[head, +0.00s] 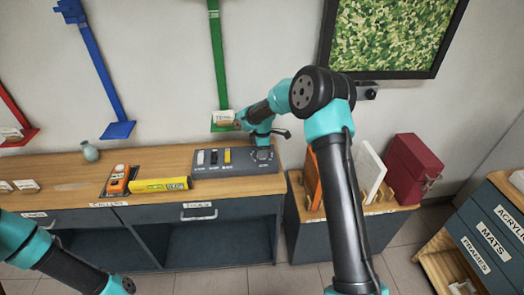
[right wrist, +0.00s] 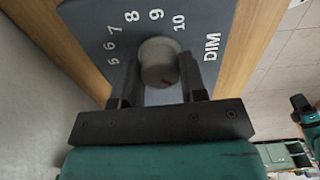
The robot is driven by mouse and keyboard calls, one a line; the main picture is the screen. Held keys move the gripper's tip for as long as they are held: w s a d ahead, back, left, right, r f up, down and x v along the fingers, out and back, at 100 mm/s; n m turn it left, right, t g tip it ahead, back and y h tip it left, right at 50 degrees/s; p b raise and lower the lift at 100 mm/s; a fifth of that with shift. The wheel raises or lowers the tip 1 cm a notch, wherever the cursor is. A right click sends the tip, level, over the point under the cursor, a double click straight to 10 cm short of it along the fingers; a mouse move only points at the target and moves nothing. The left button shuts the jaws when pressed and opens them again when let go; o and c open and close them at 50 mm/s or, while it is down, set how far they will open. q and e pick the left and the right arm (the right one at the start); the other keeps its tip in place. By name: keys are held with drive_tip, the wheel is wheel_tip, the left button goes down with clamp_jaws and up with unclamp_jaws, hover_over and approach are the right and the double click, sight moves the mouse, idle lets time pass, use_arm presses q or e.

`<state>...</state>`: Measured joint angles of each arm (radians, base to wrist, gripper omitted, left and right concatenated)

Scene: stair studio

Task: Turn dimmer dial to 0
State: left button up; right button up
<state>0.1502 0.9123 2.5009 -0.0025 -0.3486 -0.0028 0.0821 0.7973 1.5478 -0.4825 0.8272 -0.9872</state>
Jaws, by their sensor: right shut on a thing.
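The grey dimmer dial (right wrist: 157,56) sits on a grey panel (right wrist: 80,12) marked DIM, with the numbers 5 to 10 printed around it. A red mark on the dial points towards my gripper's palm, away from those numbers; the rest of the scale is hidden. My right gripper (right wrist: 158,70) is shut on the dial, one finger on each side. In the head view the right gripper (head: 262,146) reaches down onto the right end of the panel (head: 212,171) and mostly covers the dial. My left arm shows at lower left, but its gripper is out of view.
The panel also carries several sliders, one yellow (head: 227,155). A yellow box (head: 160,184) and an orange tool (head: 119,180) lie left of it on the wooden bench. A rack with upright boards (head: 372,170) is at right.

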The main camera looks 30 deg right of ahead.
drive_tip(key=o, duration=0.9)
drive_tip(key=shift+r, duration=0.1)
wheel_tip(320, 180, up, 17)
drive_tip(key=shift+r, duration=0.15)
idle(0.6)
